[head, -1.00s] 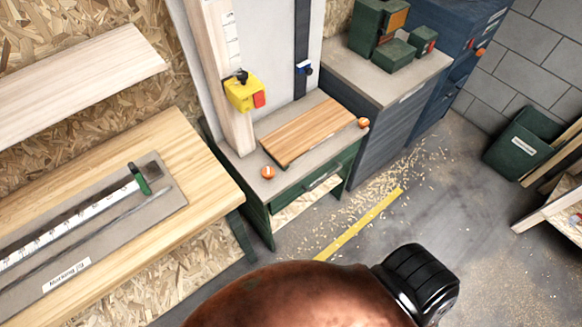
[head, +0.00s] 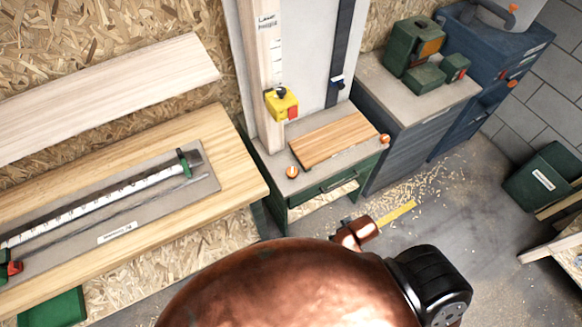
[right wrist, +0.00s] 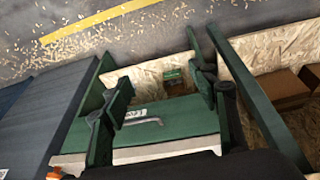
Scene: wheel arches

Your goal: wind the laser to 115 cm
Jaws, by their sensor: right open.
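The laser is a yellow box (head: 281,104) with a black knob on top and a red patch on its side. The laser is not in that view. My left gripper is in neither view.
A wooden board (head: 330,139) lies on the cabinet top below the post, with orange knobs (head: 292,171) near its corners. A workbench (head: 225,155) with a ruler tray stands at left. Green boxes (head: 425,77) sit on a grey cabinet.

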